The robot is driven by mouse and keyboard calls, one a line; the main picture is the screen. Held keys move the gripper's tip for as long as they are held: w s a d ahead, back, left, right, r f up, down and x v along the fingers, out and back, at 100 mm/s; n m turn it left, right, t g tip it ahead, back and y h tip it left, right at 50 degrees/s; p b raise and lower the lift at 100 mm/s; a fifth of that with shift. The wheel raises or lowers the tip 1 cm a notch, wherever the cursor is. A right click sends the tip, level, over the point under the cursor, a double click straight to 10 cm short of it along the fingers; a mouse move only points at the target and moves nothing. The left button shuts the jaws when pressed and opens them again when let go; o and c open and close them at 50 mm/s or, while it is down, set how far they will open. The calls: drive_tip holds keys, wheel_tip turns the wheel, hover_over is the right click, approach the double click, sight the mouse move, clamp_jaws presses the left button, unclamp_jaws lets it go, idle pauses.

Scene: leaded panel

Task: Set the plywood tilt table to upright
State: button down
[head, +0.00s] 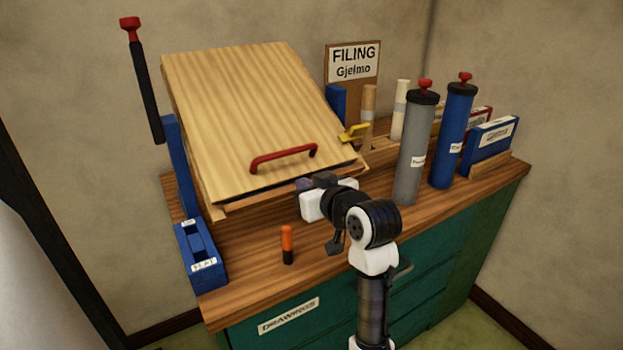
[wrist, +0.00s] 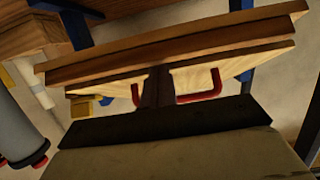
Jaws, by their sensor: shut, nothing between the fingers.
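The plywood tilt table (head: 240,110) is a pale board that slopes up toward the back, neither flat nor upright. A red handle (head: 283,157) is fixed near its lower front edge. A yellow lever (head: 354,132) sits at its right side. My gripper (head: 312,184) is at the board's front edge, right of and below the handle. In the wrist view my gripper (wrist: 157,75) has its dark fingers together and empty. They overlap the board's edge (wrist: 180,42), with the red handle (wrist: 205,90) showing on both sides. I cannot tell whether they touch the board.
Blue supports (head: 181,165) and a black rod with a red knob (head: 146,90) stand left. A blue labelled block (head: 201,252) and an orange-black marker (head: 287,245) are at the front. Grey (head: 416,150) and blue (head: 456,135) tubes stand right, near my arm.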

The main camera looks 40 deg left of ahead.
idle(0.3)
wheel_tip(320, 180, down, 6)
drive_tip(key=w+a+y+b, duration=0.1)
drive_tip(key=a+b, duration=0.1)
drive_tip(key=b, duration=0.4)
drive_tip(key=shift+a+r+y, duration=0.2)
drive_tip(key=shift+a+y, duration=0.1)
drive_tip(key=shift+a, duration=0.1)
